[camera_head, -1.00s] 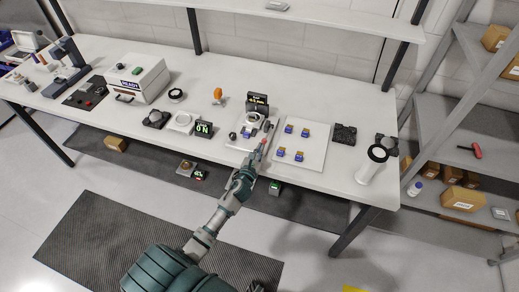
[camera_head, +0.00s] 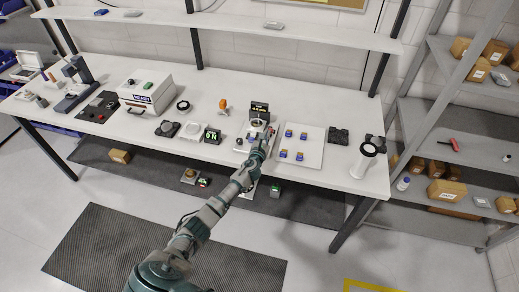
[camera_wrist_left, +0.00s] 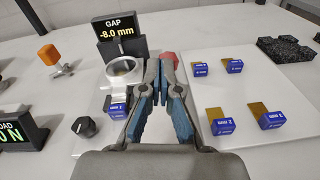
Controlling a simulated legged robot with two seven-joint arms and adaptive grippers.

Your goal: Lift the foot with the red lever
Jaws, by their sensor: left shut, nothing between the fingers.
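The red lever (camera_wrist_left: 170,60) shows in the left wrist view as a red end just beyond my fingertips, partly hidden by them. I cannot tell whether they touch it. My left gripper (camera_wrist_left: 163,72) is shut and empty; in the head view it (camera_head: 265,139) is over the fixture on the table. A pale ring-shaped mount (camera_wrist_left: 124,70) stands left of the fingers. Behind it a black display (camera_wrist_left: 119,37) reads GAP -8.0 mm. The foot cannot be made out clearly; my gripper covers part of the fixture. My right gripper is not in view.
A white tray (camera_head: 312,156) with several blue-labelled pieces lies right of the fixture. A black knob (camera_wrist_left: 84,127) and a green-lit display (camera_wrist_left: 22,133) are at its left. An orange-topped part (camera_wrist_left: 49,55) stands farther back. A white stand with a black ring (camera_head: 369,150) is near the table's right end.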

